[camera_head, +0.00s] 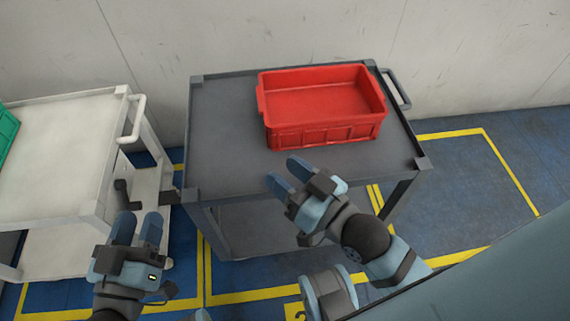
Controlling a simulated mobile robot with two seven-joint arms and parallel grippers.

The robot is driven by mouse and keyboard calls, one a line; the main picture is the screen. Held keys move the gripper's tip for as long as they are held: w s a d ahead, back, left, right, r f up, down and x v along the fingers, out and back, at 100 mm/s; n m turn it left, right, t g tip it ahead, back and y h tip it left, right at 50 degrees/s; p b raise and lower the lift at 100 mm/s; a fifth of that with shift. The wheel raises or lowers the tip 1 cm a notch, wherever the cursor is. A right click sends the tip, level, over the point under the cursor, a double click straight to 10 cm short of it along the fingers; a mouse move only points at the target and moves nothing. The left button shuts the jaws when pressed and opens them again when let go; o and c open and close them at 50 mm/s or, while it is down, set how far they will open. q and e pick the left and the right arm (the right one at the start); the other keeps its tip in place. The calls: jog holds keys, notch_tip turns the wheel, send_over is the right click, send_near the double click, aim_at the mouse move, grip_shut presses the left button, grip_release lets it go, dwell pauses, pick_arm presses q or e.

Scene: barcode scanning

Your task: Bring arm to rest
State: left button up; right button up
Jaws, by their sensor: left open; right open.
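My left gripper (138,228) is at the lower left, in front of the gap between the two carts. It is open and empty, with its fingers pointing up in the picture. My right gripper (289,174) is over the front edge of the dark grey cart, just below the red crate in the picture. It is open and holds nothing, with its fingers pointing up and left. The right arm comes in from the lower right.
The dark grey cart (222,150) carries an empty-looking red crate (322,134) at its back right; its left side is bare. A white cart (70,140) stands left, with part of a green crate (5,130) at the picture's edge. Blue floor with yellow lines is clear at right.

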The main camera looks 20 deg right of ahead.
jog(key=shift+r, duration=0.1)
pick_arm(q)
jog(key=s+a+r+g+y+p, duration=0.4)
jog(key=a+r+p, duration=0.3)
jog(key=p, duration=2.8)
jog(key=shift+s+r+g+y+p, duration=0.15)
jog(key=shift+r+g+y+p, duration=0.3)
jog(key=shift+g, duration=0.45)
pick_arm(e)
jog(key=s+d+r+g+h, duration=0.4)
jog(key=d+r+g+h, duration=0.1)
jog(key=d+r, duration=0.2)
jog(key=shift+r+g, duration=0.4)
jog(key=shift+r, duration=0.05)
jog(key=shift+s, duration=0.1)
